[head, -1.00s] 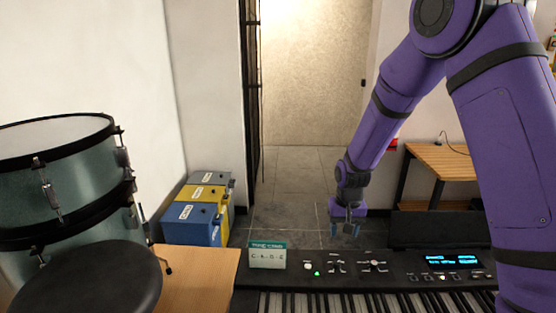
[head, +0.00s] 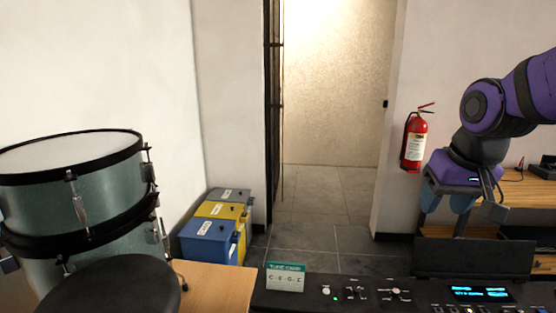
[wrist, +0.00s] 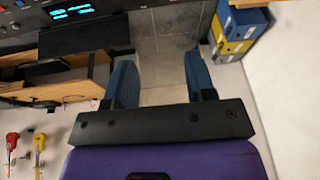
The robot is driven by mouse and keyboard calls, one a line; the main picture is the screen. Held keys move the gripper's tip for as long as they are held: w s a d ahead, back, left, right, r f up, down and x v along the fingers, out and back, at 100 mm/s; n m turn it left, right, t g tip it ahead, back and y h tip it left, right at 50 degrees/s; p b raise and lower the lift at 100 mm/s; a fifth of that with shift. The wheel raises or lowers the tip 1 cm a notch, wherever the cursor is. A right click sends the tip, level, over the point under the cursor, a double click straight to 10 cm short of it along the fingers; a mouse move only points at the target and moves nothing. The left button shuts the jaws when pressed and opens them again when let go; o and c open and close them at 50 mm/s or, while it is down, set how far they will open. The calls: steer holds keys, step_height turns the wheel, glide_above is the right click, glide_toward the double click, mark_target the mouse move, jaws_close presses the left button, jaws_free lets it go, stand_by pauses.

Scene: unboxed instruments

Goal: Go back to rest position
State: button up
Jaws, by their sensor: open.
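My gripper (head: 468,203) is at the right of the head view, raised above the back right of the keyboard (head: 345,293), with my purple arm folded behind it. In the wrist view my gripper (wrist: 160,80) shows two blue fingers spread apart with only floor tiles between them. It is open and holds nothing. The keyboard's display (wrist: 72,11) shows at the top left of the wrist view.
A tune card (head: 286,277) stands on the keyboard's left end. A drum (head: 80,185) and a round black seat (head: 110,290) are at left. Blue, yellow and grey bins (head: 210,240) stand by the wall. A fire extinguisher (head: 414,140) hangs near the wooden shelf (head: 525,190).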

steer(key=s+r, duration=0.2)
steer(key=s, duration=0.4)
steer(key=s+d+r+t, duration=0.1)
steer(key=s+r, duration=0.1)
steer(key=s, duration=0.5)
steer(key=shift+d+t, duration=0.3)
